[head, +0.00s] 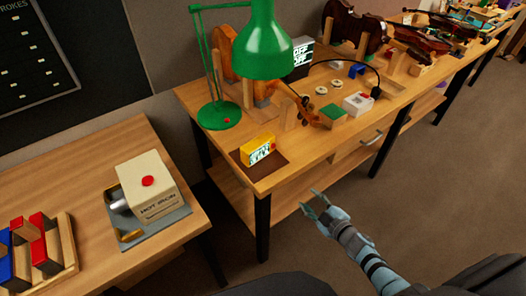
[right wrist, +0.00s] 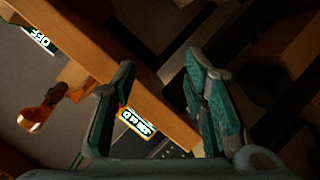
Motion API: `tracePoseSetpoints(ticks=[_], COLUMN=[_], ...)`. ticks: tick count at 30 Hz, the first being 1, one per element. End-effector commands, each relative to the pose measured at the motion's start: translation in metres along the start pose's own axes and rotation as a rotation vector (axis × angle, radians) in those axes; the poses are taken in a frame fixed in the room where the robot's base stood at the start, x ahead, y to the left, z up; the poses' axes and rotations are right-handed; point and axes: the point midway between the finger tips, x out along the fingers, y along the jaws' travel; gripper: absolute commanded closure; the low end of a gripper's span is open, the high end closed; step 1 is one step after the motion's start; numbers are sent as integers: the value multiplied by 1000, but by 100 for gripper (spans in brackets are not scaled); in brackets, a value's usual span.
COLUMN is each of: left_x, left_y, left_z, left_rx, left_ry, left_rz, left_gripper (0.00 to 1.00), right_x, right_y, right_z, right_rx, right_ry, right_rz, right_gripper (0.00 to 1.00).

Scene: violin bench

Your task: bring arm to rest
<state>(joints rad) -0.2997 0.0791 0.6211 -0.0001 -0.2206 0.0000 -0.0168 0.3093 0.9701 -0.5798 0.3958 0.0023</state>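My right gripper (head: 313,203) is in the lower middle of the head view, in front of the violin bench (head: 290,172) and apart from it. Its arm comes in from the lower right. In the right wrist view the two teal fingers of the right gripper (right wrist: 160,68) stand wide apart with nothing held between them. The bench edge (right wrist: 160,108) shows beyond and between the fingers. My left gripper is not in the head view.
A yellow device (head: 259,150) sits near the bench's front left corner, beside a green lamp (head: 262,45). A hot iron box (head: 147,185) and a rack with red and blue pieces (head: 40,245) stand on the left table. Open floor (head: 435,180) lies right.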

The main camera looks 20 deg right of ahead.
Motion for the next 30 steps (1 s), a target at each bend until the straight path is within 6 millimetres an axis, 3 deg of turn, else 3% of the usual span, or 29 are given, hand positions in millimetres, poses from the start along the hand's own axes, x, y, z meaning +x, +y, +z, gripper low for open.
tracePoseSetpoints(ticks=[23,26,29,30], left_x=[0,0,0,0], left_y=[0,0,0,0], left_z=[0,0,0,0], left_rx=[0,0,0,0], left_ry=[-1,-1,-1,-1], left_rz=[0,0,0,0], left_gripper=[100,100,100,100], right_x=[0,-6,-36,-57], right_y=[0,-4,-52,-82], right_z=[5,40,97,119], right_rx=[6,84,256,332], right_ry=[-21,-158,-393,-498], right_rz=[2,11,-24,-51], right_gripper=[60,60,60,60])
